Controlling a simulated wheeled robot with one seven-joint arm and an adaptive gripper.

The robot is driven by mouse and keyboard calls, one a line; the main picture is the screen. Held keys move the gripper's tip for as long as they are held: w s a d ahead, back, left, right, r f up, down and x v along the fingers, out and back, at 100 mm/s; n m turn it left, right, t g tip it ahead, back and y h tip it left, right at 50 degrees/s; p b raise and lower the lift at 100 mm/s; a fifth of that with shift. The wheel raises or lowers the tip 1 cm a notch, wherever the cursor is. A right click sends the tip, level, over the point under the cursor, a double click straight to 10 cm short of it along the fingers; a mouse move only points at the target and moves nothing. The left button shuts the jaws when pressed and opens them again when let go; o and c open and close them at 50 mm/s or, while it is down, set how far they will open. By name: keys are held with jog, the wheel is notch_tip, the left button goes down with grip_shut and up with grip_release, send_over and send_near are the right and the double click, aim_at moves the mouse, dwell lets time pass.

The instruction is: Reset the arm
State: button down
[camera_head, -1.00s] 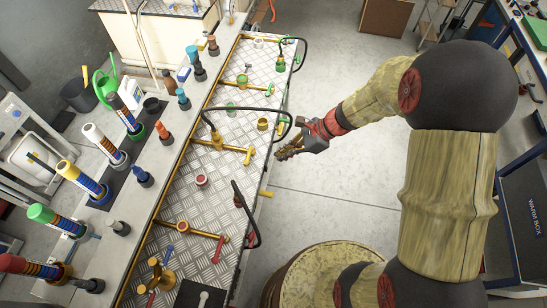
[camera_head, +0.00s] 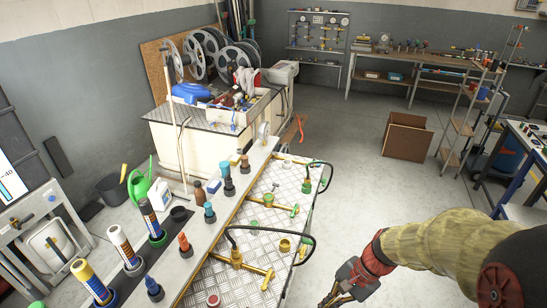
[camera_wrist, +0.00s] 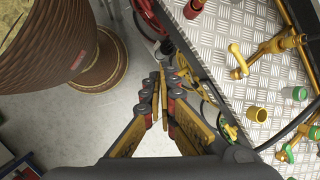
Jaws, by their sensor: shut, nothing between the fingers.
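My gripper (camera_head: 341,295) is at the lower right in the head view, at the end of my arm, which comes in from the right edge. It is to the right of the metal-topped bench (camera_head: 250,218), apart from it, over the floor. In the wrist view my gripper (camera_wrist: 164,84) is shut, with its fingertips together and nothing between them. The edge of the bench top (camera_wrist: 228,75) lies to the right of the fingers there. My wrist and forearm are partly cut off by the head view's edge.
Brass valves (camera_head: 236,252) and black hoses (camera_head: 310,235) stand on the bench. A wooden drum (camera_wrist: 70,40) stands left of the fingers in the wrist view. Hose reels (camera_head: 205,55) stand on a cabinet at the back.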

jog(key=s+d+r+n+t+h+b, duration=0.2)
jog(key=s+r+n+t+b, duration=0.1)
jog(key=r, duration=0.4)
jog(key=s+d+r+n+t+h+b, duration=0.2)
jog(key=s+r+n+t+h+b, duration=0.1)
jog(key=s+r+n+b, duration=0.2)
notch_tip(320, 180, up, 2)
jog(key=shift+s+d+r+n+t, duration=0.1)
jog(key=shift+s+d+n+t, duration=0.2)
jog(key=shift+n, duration=0.9)
